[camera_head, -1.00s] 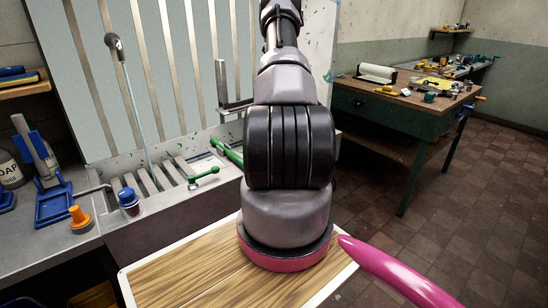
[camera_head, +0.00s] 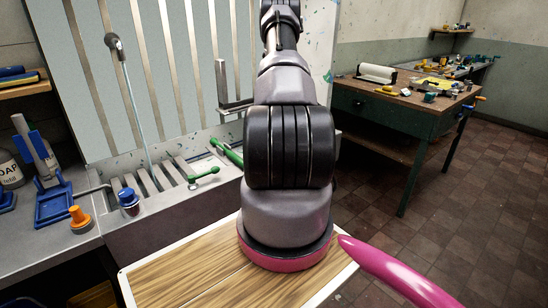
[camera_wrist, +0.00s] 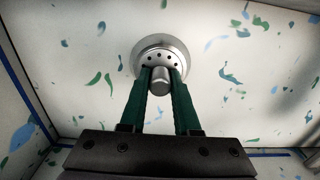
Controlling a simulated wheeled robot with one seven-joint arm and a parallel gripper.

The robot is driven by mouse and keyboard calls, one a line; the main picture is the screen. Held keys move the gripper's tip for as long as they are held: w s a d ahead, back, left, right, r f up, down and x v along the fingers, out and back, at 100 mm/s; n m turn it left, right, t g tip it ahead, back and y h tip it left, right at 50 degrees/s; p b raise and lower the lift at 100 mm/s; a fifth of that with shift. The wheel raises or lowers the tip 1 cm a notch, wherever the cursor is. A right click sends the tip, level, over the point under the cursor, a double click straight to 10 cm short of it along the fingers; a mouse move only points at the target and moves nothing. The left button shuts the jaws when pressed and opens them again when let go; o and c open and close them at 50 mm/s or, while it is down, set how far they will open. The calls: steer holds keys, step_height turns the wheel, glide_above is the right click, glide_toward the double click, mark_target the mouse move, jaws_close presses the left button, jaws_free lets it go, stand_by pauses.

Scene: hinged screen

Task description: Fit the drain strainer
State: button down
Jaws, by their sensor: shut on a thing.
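The drain strainer (camera_wrist: 165,48) is a round, shiny metal disc with a ring of small holes and a central knob (camera_wrist: 160,75). In the wrist view my gripper (camera_wrist: 160,76) has its two green fingers shut on the knob, one on each side. The strainer's face lies in front of a pale surface with green and blue flecks (camera_wrist: 95,45). The disc hides what is behind it, so I cannot tell whether it touches or sits in a drain opening. In the head view my own arm hides the gripper and strainer.
A slatted screen (camera_head: 83,90) stands behind the sink trough (camera_head: 150,230) at the left. A green-handled thing (camera_head: 204,178) lies by the trough. A blue-capped jar (camera_head: 128,201) and orange knob (camera_head: 80,217) stand left. A workbench (camera_head: 400,105) stands back right, with open floor before it.

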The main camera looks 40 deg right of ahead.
steer(key=c, duration=0.6)
jaws_free()
steer(key=shift+o, duration=0.2)
step_height(320, 180, up, 11)
steer(key=shift+f, duration=0.1)
